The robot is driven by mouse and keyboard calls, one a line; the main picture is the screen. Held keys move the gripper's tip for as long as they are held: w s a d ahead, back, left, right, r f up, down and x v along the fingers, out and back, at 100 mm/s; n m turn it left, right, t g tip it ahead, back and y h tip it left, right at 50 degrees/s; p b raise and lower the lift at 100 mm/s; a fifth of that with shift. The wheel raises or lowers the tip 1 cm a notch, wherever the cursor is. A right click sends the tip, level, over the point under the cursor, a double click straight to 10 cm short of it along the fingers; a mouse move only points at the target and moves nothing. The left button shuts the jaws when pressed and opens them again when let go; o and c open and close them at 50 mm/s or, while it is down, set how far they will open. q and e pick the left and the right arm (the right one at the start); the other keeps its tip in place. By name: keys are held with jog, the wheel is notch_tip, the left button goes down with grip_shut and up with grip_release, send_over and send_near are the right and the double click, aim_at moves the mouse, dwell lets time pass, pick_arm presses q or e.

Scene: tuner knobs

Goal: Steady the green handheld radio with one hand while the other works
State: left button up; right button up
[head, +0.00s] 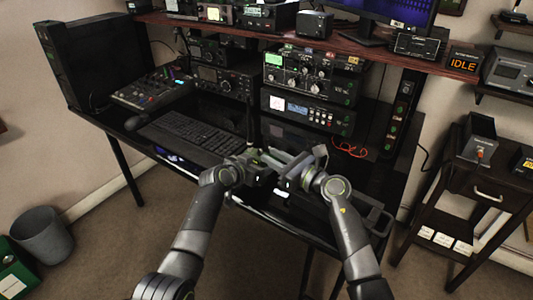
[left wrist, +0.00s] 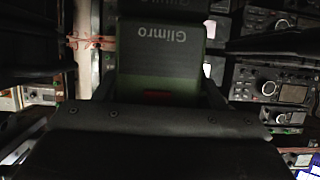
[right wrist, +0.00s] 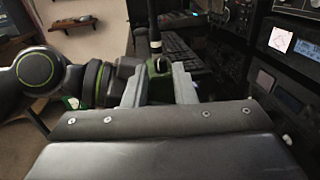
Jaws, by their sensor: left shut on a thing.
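The green handheld radio (left wrist: 160,65), marked "Glimro", stands out close up in the left wrist view, between the fingers of my left gripper (left wrist: 160,92). My left gripper is shut on it. In the head view the radio (head: 257,157) is mostly hidden by the grippers, above the front of the desk. In the right wrist view its green top, with a dark antenna and knob (right wrist: 160,66), shows between the two pale fingers of my right gripper (right wrist: 157,85). Those fingers are apart, with gaps beside the top; I cannot tell any contact.
A black keyboard (head: 187,132) lies on the desk left of the grippers. A side cabinet (head: 475,185) stands at the right. A bin (head: 42,235) is on the floor.

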aim_at(262, 151)
jog(key=shift+x, duration=1.55)
jog(key=shift+c, duration=0.4)
grip_shut()
jog(key=shift+g, duration=0.3)
jog(key=shift+w+d+f+n+g+y, duration=0.1)
jog(key=shift+w+n+g+y, duration=0.05)
jog(key=shift+n+g+y, duration=0.65)
jog(key=shift+w+d+n+g+y, duration=0.1)
jog(key=shift+n+g+y, duration=0.35)
jog(key=shift+n+g, duration=0.45)
jog(key=shift+w+d+f+n+g+y, duration=0.15)
jog(key=shift+n+g+y, duration=0.5)
jog(key=shift+g, duration=0.35)
jog(key=shift+r, duration=0.15)
